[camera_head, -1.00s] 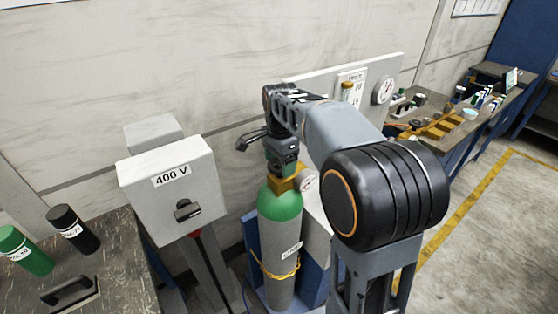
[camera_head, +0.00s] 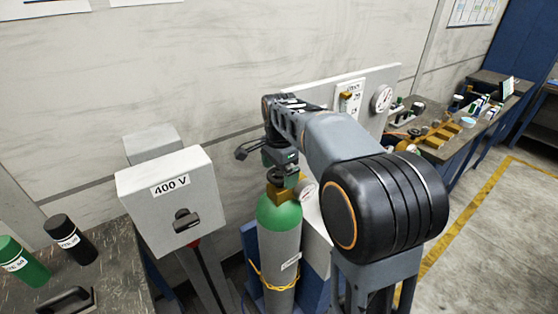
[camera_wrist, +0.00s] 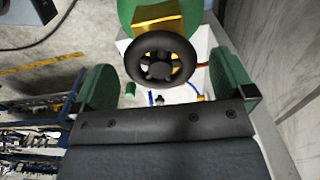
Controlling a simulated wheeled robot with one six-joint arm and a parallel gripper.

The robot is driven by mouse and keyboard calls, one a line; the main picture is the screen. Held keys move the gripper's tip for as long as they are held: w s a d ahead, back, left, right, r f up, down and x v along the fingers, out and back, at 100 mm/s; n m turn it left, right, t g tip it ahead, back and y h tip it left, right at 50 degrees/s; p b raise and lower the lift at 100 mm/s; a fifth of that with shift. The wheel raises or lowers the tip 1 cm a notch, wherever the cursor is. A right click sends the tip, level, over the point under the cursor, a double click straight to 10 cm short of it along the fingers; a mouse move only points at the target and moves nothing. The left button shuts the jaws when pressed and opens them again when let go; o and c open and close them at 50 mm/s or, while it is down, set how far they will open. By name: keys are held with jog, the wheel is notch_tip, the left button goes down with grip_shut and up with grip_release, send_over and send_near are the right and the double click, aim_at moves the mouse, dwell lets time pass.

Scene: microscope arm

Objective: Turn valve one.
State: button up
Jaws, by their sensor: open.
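A green-topped grey gas cylinder (camera_head: 281,240) stands upright by the wall. A brass valve (camera_head: 284,194) sits on its top, with a black round handwheel (camera_wrist: 160,58) facing the wrist camera. No number is readable on this valve. My gripper (camera_wrist: 164,64) is open, its two green-padded fingers on either side of the handwheel with gaps on both sides. In the head view my gripper (camera_head: 281,157) is just above the cylinder's valve, and the wheel is partly hidden there.
A grey 400 V box (camera_head: 172,200) with a black knob stands left of the cylinder. A pale panel with a gauge (camera_head: 382,98) is behind my arm. A bench with small items (camera_head: 430,150) is at the right, with clear floor in front.

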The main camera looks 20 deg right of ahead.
notch_tip(320, 180, up, 14)
jog(key=shift+f+p, duration=0.15)
jog(key=shift+p, duration=0.2)
dwell(0.5)
jog(key=n+t, duration=0.1)
jog(key=n, duration=0.6)
send_over(279, 172)
notch_tip(279, 172, down, 6)
jog(key=shift+f, duration=0.25)
jog(key=s+f+n+t, duration=0.1)
jog(key=s+f+n, duration=0.2)
jog(key=s, duration=0.6)
jog(key=s+f+n+t, duration=0.2)
jog(key=s+f+n, duration=0.2)
jog(key=s, duration=0.5)
notch_tip(279, 172, down, 3)
jog(key=shift+a+r+n, duration=0.2)
jog(key=shift+n, duration=0.1)
jog(key=shift+c, duration=0.5)
